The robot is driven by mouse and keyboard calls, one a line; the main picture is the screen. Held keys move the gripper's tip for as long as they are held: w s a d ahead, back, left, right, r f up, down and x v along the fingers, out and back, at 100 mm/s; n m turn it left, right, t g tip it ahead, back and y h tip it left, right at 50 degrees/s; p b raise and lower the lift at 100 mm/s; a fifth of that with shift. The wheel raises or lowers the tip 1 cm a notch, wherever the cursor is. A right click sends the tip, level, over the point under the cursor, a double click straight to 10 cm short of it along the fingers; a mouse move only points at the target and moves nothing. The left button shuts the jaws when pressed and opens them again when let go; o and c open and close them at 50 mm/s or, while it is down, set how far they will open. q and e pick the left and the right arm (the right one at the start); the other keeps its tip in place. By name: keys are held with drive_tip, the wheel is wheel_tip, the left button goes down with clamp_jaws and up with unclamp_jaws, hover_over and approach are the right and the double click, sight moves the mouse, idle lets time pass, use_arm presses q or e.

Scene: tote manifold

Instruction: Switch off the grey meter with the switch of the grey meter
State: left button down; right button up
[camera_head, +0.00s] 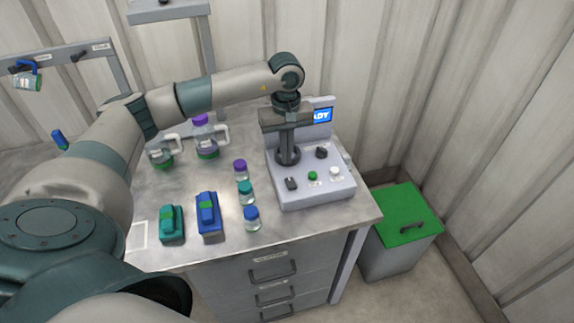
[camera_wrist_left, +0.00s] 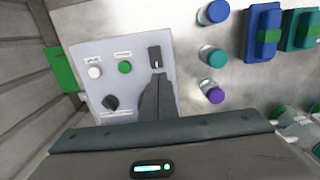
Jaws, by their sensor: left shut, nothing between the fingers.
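The grey meter (camera_head: 318,196) stands at the right back of the table, with a lit blue screen (camera_head: 322,115) partly hidden by my left gripper; "ADY" is readable. On its sloped panel is a black rocker switch (camera_head: 291,184), front left, also in the left wrist view (camera_wrist_left: 154,57). My left gripper (camera_head: 288,160) is shut and empty, pointing down over the panel just behind the switch. In the left wrist view its fingertips (camera_wrist_left: 157,80) appear close to the switch; I cannot tell whether they touch it. My right gripper is out of view.
Beside the switch are a green button (camera_head: 312,175), a white button (camera_head: 335,173) and a black knob (camera_head: 321,152). Several small capped bottles (camera_head: 246,193) stand left of the meter. A green-lidded bin (camera_head: 402,215) stands on the floor at right.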

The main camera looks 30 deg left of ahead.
use_arm(q)
wheel_tip(320, 180, up, 8)
drive_tip(key=b, duration=0.2)
drive_tip(key=shift+w+a+b, duration=0.4)
drive_tip(key=shift+f, duration=0.1)
drive_tip(key=shift+f, duration=0.1)
